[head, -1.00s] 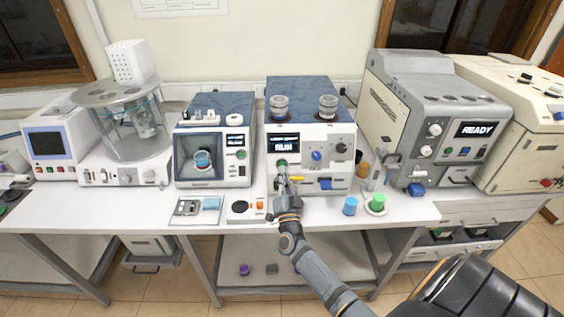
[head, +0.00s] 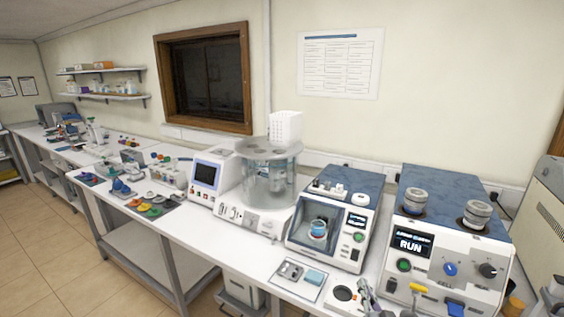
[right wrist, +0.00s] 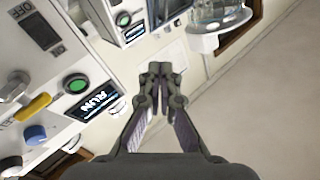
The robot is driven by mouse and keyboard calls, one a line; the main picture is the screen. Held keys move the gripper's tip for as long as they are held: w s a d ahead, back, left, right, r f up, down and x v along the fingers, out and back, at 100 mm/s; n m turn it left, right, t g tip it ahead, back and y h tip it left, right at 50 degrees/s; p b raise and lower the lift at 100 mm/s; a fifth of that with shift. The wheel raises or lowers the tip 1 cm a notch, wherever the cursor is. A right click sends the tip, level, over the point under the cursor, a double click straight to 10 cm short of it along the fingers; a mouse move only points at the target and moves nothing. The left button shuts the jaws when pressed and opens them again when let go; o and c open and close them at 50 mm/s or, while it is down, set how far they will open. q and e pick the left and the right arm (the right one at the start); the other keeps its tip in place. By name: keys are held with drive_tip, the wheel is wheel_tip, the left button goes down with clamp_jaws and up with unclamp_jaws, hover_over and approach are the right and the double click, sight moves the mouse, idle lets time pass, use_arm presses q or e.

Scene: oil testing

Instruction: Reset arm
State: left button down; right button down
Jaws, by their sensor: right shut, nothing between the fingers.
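My right gripper (right wrist: 160,70) is shut with nothing between its fingers in the right wrist view. In the head view a small part of the right gripper (head: 367,292) shows at the bottom edge, in front of the two-knob machine (head: 450,240). That machine's screen reads RUN, and its green button (head: 404,265) shows below the screen. In the right wrist view the same green button (right wrist: 76,84) is to the left of the fingers, apart from them. My left gripper is in neither view.
A glass-fronted machine (head: 357,263) with a blue-and-white cup inside stands left of the RUN machine. Further left are a glass bath (head: 266,185) and a screened unit (head: 213,180). A small tray (head: 284,287) lies on the bench in front. Shelves (head: 100,70) hang at far left.

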drive_tip(key=s+a+f+n+g+y, duration=0.2)
drive_tip(key=s+a+f+n+g, duration=0.35)
drive_tip(key=s+f+g, duration=0.35)
drive_tip(key=s+d+g+h, duration=0.2)
drive_tip(key=s+g, duration=0.1)
drive_tip(key=s, duration=0.6)
drive_tip(key=s+d+g+h, duration=0.1)
drive_tip(key=s+d+g, duration=0.2)
drive_tip(key=s, duration=0.6)
wheel_tip(320, 180, down, 26)
drive_tip(key=s+d+g+b, duration=0.1)
drive_tip(key=d+b, duration=0.1)
drive_tip(key=b, duration=0.1)
drive_tip(key=s+d+f+g+b, duration=0.1)
drive_tip(key=s+f+b, duration=0.1)
drive_tip(key=s+f, duration=1.7)
wheel_tip(320, 180, down, 2)
drive_tip(key=shift+s+d+f, duration=0.1)
drive_tip(key=shift+s+d, duration=0.1)
drive_tip(key=shift+s, duration=0.05)
drive_tip(key=shift+m, duration=0.25)
